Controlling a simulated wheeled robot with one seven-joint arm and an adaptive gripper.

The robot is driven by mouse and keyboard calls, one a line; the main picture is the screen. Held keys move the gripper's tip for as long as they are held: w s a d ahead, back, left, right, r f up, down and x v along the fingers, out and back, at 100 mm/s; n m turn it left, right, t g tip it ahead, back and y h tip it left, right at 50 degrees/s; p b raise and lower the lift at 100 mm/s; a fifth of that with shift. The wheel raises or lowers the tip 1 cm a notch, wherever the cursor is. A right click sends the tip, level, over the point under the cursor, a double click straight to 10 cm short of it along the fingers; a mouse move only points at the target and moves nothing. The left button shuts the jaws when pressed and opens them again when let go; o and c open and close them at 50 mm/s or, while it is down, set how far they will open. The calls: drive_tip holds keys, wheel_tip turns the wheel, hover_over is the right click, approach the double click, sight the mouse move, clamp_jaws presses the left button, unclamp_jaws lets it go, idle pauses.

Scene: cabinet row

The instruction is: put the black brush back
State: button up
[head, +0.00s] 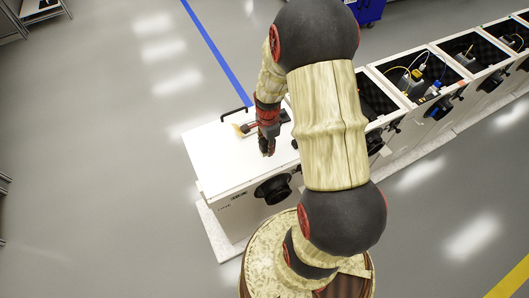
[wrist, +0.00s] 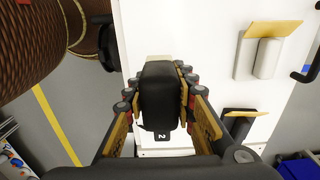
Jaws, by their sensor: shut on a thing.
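My gripper (wrist: 160,100) is shut on a black block-like thing (wrist: 158,88), which I take to be the black brush. Fingers press on both its sides, and a pale edge shows at its far end. A small black tag marked "2" (wrist: 162,135) shows just below it. In the head view, my gripper (head: 267,152) points down over the white cabinet top (head: 215,150). The held thing is mostly hidden there, and I cannot tell whether it touches the top.
On the white top, a white block with a yellow board (wrist: 264,57) and a black piece with a yellow edge (wrist: 239,124) stand at right in the wrist view. A black handle (head: 235,113) rises at the back edge. Open compartments with cables (head: 415,80) run rightward.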

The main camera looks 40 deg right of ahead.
sight(265, 151)
drive_tip(key=shift+w+f, duration=0.3)
drive_tip(key=shift+f, duration=0.1)
drive_tip(key=shift+w+a+f+b, duration=0.1)
drive_tip(key=shift+w+f+b, duration=0.15)
drive_tip(key=shift+f, duration=0.7)
drive_tip(key=shift+w+f+b, duration=0.1)
drive_tip(key=shift+f+b, duration=0.2)
drive_tip(key=shift+f, duration=0.6)
drive_tip(key=shift+f, duration=0.15)
drive_tip(key=o, duration=1)
drive_tip(key=shift+o, duration=0.5)
